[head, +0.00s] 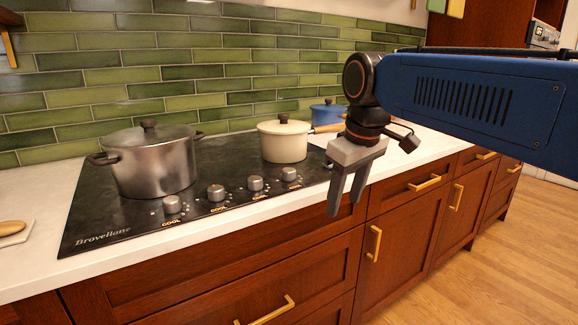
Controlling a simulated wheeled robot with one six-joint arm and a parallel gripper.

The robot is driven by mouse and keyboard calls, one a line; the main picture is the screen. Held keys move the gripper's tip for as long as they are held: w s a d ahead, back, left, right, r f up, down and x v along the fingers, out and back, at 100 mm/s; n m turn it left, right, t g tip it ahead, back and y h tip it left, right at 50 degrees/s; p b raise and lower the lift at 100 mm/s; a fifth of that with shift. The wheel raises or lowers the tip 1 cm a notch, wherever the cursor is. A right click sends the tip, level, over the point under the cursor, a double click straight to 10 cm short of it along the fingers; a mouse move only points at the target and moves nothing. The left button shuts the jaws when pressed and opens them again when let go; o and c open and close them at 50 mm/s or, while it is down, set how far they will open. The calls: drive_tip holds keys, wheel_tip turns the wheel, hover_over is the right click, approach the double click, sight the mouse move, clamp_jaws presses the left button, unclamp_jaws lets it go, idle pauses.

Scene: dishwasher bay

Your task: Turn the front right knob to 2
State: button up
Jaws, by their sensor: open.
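The black cooktop (130,226) is set in the white counter. A row of several silver knobs runs along its front edge. The rightmost knob (289,174) is near the cooktop's front right corner; its pointer and marks are too small to read. Orange "COOL" labels show by the knobs. My gripper (346,207) hangs in front of the counter edge, to the right of and below the rightmost knob in the picture. Its two grey fingers point down, apart and empty, touching nothing that I can see.
A steel lidded pot (153,165) stands on the left burners. A cream lidded pot (284,141) stands at the back right, and a blue pot (327,114) sits behind it. A wooden board (14,234) lies at far left. Drawers with brass handles (426,183) line the front.

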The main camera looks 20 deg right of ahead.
drive_tip(key=w+a+r+n+g, duration=0.2)
drive_tip(key=w+a+r+n, duration=0.15)
drive_tip(key=w+r, duration=0.7)
wheel_tip(320, 180, up, 8)
drive_tip(key=n+g, duration=0.1)
drive_tip(key=n, duration=0.3)
hover_over(289, 169)
drive_tip(key=f, duration=1.7)
drive_tip(key=shift+s+f, duration=0.2)
drive_tip(key=shift+f, duration=0.1)
drive_tip(key=shift+c, duration=0.5)
drive_tip(key=c, duration=0.9)
